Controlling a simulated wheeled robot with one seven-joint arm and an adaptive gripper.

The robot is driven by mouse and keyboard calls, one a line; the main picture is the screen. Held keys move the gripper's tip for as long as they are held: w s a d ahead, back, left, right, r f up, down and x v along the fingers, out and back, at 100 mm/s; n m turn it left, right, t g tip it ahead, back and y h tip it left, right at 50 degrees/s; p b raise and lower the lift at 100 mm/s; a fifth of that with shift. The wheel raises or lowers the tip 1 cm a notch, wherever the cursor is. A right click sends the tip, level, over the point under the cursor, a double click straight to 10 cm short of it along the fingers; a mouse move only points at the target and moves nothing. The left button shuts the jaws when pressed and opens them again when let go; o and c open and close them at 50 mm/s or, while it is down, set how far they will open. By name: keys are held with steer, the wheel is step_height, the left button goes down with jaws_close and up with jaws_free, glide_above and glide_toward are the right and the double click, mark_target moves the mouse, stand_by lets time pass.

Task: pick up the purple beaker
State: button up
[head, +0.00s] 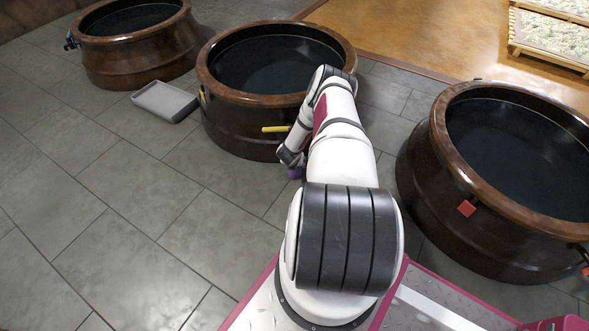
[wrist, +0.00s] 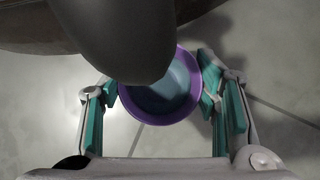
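The purple beaker (wrist: 196,104) is between the two fingers of my gripper (wrist: 160,92) in the wrist view. I look down on its round rim and bluish inside. The fingers are spread about as wide as the rim, one on each side. The right fingertip reaches the rim's edge; I cannot tell whether both pads press on it. A dark grey rounded shape (wrist: 115,40) hides the beaker's far left part. In the head view a bit of purple (head: 295,173) shows just below my gripper (head: 290,157), beside the middle jar. I cannot tell whether the beaker touches the floor.
The middle brown jar (head: 228,137), holding dark liquid, stands close by my gripper, with a yellow handle (head: 276,129). Another jar (head: 480,225) stands at the right, and one (head: 150,55) at the back left. A grey tray (head: 165,101) lies on the floor. Tiles at left are clear.

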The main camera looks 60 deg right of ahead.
steer(key=c, duration=0.4)
steer(key=shift+r, duration=0.25)
